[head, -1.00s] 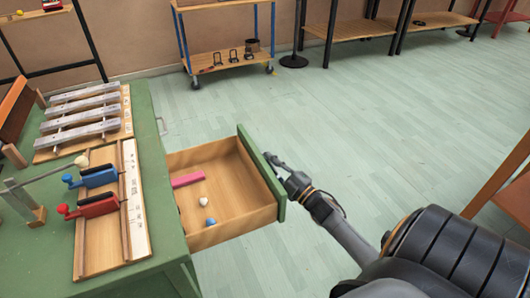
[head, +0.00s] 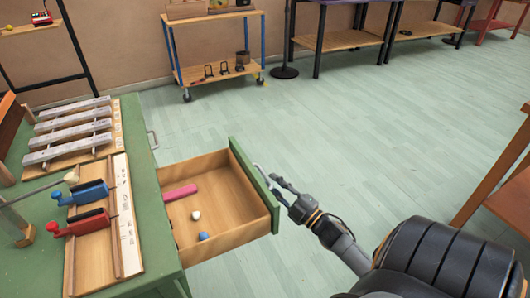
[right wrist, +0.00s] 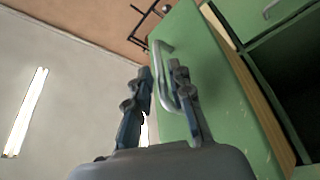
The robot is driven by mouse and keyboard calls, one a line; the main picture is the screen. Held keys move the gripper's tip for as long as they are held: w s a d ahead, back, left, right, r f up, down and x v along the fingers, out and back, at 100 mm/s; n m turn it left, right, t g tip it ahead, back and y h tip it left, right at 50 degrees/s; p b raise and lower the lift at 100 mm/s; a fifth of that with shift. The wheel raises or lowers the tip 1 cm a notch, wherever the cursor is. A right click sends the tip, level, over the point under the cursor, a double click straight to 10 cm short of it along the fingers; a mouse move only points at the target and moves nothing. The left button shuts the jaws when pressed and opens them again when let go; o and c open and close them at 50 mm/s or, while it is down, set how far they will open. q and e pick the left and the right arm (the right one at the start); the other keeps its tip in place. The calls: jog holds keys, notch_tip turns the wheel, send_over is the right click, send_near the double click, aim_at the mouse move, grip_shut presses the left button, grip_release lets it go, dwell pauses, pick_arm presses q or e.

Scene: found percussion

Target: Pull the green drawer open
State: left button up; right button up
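The green drawer (head: 262,187) stands pulled well out of the green cabinet (head: 155,215), its wooden inside showing. My left gripper is not in view.
The cabinet top carries a metal-bar xylophone (head: 70,135) and blue (head: 86,193) and red (head: 83,224) cranked pieces. A wheeled cart (head: 215,70) stands by the wall. An orange-brown table (head: 505,180) is at the right. The floor between is clear.

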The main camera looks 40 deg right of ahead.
jog(key=v, duration=0.6)
jog(key=shift+s, duration=0.45)
jog(key=shift+f, duration=0.1)
